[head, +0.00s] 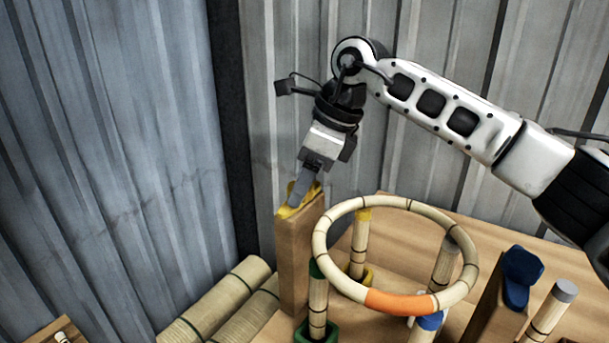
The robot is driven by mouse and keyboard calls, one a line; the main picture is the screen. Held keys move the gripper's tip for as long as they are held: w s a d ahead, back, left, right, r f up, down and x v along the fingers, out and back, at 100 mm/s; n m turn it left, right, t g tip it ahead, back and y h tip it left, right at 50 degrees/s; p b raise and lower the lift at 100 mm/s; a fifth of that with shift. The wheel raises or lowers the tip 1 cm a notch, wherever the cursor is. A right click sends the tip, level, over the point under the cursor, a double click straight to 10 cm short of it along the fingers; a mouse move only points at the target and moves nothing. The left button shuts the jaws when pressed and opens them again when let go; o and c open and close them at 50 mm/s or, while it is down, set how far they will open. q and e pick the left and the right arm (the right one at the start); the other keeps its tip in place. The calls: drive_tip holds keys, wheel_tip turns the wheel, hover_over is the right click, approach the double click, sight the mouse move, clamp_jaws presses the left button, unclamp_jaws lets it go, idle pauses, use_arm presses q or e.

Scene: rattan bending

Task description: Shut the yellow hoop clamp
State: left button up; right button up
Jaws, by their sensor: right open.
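The yellow hoop clamp (290,211) sits on top of a tall wooden post, left of the rattan hoop. My right gripper (299,190) points down at it, its fingertips at or just over the clamp. It is open, and its fingers partly cover the clamp. I cannot tell whether they touch it, or how far the clamp is open. The pale rattan hoop (340,215) with an orange section lies level across several upright pegs. My left gripper is not in view.
A blue clamp (521,275) stands on another wooden post (492,312) at the right. Pegs with green (318,298), yellow and blue fittings stand under the hoop. Rattan bundles (222,302) lie at lower left. Corrugated metal walls close off the back and left.

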drive_tip(key=c, duration=1)
